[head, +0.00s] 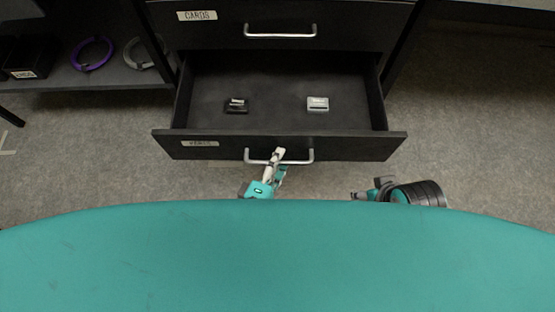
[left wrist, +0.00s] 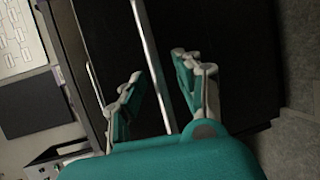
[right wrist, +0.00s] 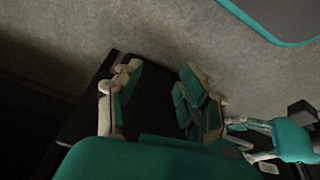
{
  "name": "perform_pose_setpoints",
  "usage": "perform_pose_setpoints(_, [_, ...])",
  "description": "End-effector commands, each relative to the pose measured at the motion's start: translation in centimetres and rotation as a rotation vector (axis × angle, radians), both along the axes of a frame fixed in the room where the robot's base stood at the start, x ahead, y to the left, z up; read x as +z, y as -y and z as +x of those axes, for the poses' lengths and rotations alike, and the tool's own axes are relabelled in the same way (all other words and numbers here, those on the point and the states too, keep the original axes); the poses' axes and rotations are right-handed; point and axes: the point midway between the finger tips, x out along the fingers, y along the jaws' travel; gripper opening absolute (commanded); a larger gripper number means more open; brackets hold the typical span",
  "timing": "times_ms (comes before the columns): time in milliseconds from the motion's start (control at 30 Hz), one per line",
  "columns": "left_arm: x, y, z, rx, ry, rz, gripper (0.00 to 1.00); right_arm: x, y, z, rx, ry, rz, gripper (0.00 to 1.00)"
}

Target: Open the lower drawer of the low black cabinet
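The lower drawer (head: 285,147) of the low black cabinet stands pulled out, its inside showing in the head view. Its pale bar handle (head: 308,156) is on the front. My left gripper (head: 279,160) is at the middle of that handle. In the left wrist view, its two fingers (left wrist: 160,80) are spread apart, with a pale bar (left wrist: 150,55) running between them; whether either finger touches it is unclear. My right gripper (head: 366,194) is in front of the drawer to the right, apart from it. In the right wrist view its fingers (right wrist: 158,88) are apart and empty.
In the drawer lie a small black item (head: 236,105) and a small light grey item (head: 318,104). The upper drawer (head: 350,28), labelled CARDS, is shut. A shelf at left holds a purple ring (head: 92,54) and a grey ring (head: 135,52). Carpet beside the cabinet is clear.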

Motion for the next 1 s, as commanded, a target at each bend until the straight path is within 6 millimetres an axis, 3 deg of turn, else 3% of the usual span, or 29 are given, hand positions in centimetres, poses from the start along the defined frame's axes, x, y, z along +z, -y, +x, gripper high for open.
perform_pose_setpoints(100, [0.0,0.0,0.0,0.000,0.000,0.000,0.34,0.0,0.0,0.0,0.000,0.000,0.000,0.40])
perform_pose_setpoints(367, [0.0,0.0,0.0,0.000,0.000,0.000,0.00,0.0,0.0,0.0,0.000,-0.001,0.000,0.40])
perform_pose_setpoints(833, [0.1,0.0,-0.1,0.000,0.001,-0.002,0.00,0.1,0.0,0.0,0.001,0.000,0.000,0.40])
perform_pose_setpoints(900, [0.2,0.0,-0.8,-0.001,0.000,-0.001,0.00,0.1,0.0,0.2,0.000,0.002,0.000,0.40])
perform_pose_setpoints(1000, [0.2,0.1,-2.6,-0.002,-0.004,-0.002,0.00,-1.9,-0.1,0.8,0.001,-0.014,-0.001,0.40])
